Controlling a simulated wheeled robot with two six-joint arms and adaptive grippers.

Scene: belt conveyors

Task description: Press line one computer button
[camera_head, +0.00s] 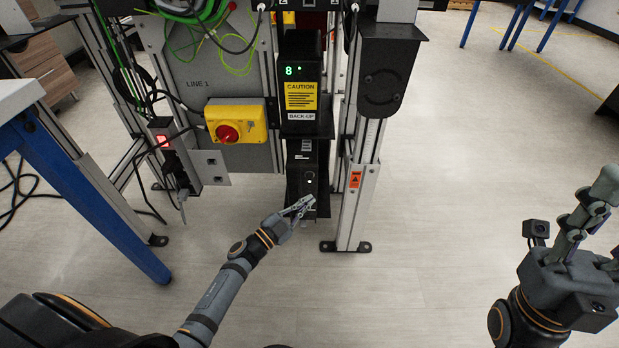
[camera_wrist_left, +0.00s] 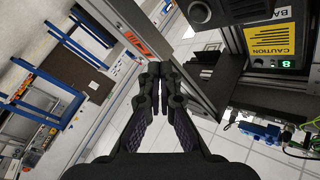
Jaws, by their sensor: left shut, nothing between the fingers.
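The line one computer (camera_head: 308,165) is a narrow black box low in the LINE 1 frame, under the black back-up unit (camera_head: 302,88). A small round button (camera_head: 309,176) with a light spot shows on its front. My left gripper (camera_head: 308,202) is shut and empty. In the head view its fingertips overlap the lower front of the computer, just below the button; I cannot tell whether they touch it. In the left wrist view the closed fingers (camera_wrist_left: 153,70) point at the frame, and the button cannot be made out. My right gripper (camera_head: 607,215) is at the right edge, fingers spread and partly cut off.
A yellow box with a red rotary switch (camera_head: 228,132) sits left of the computer. A metal post (camera_head: 358,195) with an orange warning label stands close on the right. A blue table leg (camera_head: 95,205) and loose cables are at the left. The floor in front is clear.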

